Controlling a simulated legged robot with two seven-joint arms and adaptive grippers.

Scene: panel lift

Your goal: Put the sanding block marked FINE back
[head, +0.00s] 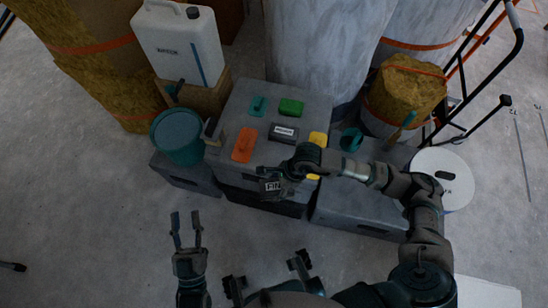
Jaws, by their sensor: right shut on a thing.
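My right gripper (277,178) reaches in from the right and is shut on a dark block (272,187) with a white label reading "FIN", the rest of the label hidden. It holds the block over the near edge of the grey crate top (232,112); I cannot tell whether the block touches the crate. Another dark block (284,133) with a white label, too small to read, lies on the crate top. My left gripper (186,222) is open and empty above the floor at lower left.
An orange tool (244,145), a teal tool (258,106), a green block (291,107) and a partly hidden yellow thing (318,139) lie on the crate top. A teal bucket (177,134) stands left, a white jug (180,45) behind.

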